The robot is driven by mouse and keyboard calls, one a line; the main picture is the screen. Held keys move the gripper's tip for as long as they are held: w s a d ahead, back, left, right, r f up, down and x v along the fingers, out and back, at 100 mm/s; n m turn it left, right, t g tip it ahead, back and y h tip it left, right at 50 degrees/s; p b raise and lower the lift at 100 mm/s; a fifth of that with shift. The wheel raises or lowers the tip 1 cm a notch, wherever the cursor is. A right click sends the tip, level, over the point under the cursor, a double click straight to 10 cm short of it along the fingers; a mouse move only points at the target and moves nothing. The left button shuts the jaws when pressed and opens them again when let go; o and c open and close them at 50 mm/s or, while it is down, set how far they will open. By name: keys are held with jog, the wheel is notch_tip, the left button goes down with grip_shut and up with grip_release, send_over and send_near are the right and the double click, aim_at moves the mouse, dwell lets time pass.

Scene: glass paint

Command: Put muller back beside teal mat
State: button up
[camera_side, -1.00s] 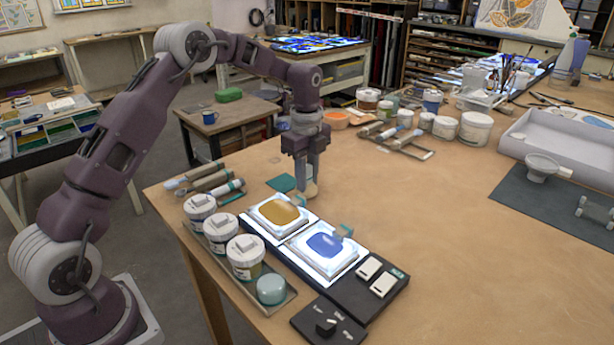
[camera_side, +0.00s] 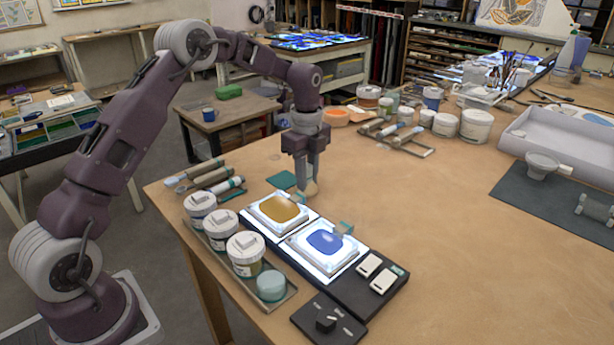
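The muller (camera_side: 311,189) is a small, pale tan, rounded piece under my gripper, just right of the teal mat (camera_side: 282,180). My gripper (camera_side: 309,177) points straight down with its fingers close together at the top of the muller and appears shut on it. The muller's upper part is hidden by the fingers. Its base is at or very near the tabletop; I cannot tell whether it touches. The teal mat lies flat behind the lit panel with the amber paint patch (camera_side: 278,209).
A second lit panel holds a blue patch (camera_side: 324,241). Several white-lidded jars (camera_side: 245,250) stand in a tray along the front left. Tools (camera_side: 212,178) lie left of the teal mat.

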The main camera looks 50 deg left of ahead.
jog(key=o, duration=0.5)
jog(key=shift+o, duration=0.2)
jog(key=shift+n, duration=0.3)
jog(key=r, duration=0.6)
jog(key=s+d+r, duration=0.1)
jog(key=r, duration=0.2)
jog(key=shift+r, duration=0.1)
jog(key=s+d+r+n+t, duration=0.1)
jog(key=s+d+r+n, duration=0.3)
jog(key=s, duration=0.3)
jog(key=s+d+r+n+t, duration=0.1)
jog(key=s+d+r+n, duration=0.15)
jog(key=s+r, duration=0.4)
jog(key=s+d+f+n+t, duration=0.1)
jog(key=s+n, duration=0.4)
jog(key=s, duration=0.5)
jog(key=s+d+f+n+t, duration=0.1)
jog(key=s+f+n+t, duration=0.1)
jog(key=s+n, duration=0.4)
jog(key=s, duration=0.4)
jog(key=shift+d+t, duration=0.3)
jog(key=shift+d, duration=0.1)
